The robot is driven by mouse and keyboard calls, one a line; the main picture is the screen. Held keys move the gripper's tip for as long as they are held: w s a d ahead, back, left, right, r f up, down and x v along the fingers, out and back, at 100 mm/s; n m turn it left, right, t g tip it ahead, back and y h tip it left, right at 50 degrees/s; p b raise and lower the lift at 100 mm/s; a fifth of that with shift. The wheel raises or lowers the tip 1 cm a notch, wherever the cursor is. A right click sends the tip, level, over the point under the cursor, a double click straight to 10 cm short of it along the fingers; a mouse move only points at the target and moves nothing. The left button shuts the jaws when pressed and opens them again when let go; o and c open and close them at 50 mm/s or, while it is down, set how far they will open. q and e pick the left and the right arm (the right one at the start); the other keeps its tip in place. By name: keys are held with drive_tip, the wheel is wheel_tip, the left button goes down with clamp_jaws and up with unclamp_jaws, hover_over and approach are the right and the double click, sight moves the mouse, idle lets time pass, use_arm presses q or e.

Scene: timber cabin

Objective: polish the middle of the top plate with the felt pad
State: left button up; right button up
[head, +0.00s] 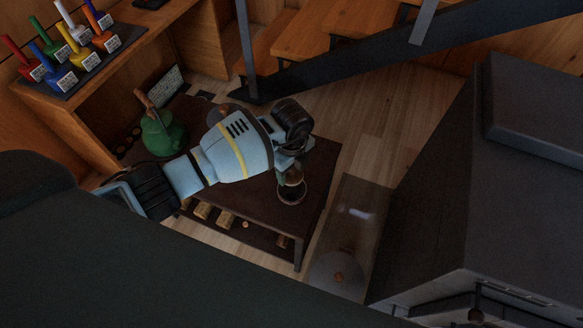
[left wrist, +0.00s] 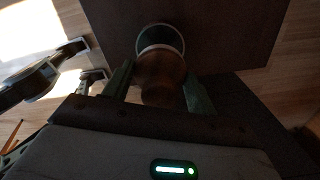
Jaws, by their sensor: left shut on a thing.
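My left gripper (head: 287,166) is above the right part of a low dark table (head: 318,165). It is shut on the felt pad's brown rounded wooden handle (left wrist: 160,70), which shows between the two fingers in the left wrist view. Just below is a small round dark plate with a pale rim (head: 291,192), on the table; the dark disc with a pale rim also shows in the left wrist view (left wrist: 160,37). The felt face is hidden, and I cannot tell whether it touches the plate.
A green pot (head: 163,134) stands at the table's left end. Coloured tools stand on a dark mat (head: 120,40) on the shelf. A grey round thing (head: 337,277) is in front of the table.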

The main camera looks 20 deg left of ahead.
sight(292, 189)
use_arm(q)
drive_tip(key=shift+f+b, duration=1.1)
drive_tip(key=shift+f, duration=0.25)
drive_tip(key=shift+f+b, duration=1.45)
drive_tip(key=shift+f, duration=0.15)
drive_tip(key=shift+f+b, duration=0.45)
drive_tip(key=shift+f, duration=0.05)
drive_tip(key=shift+s+f, duration=0.1)
idle(0.4)
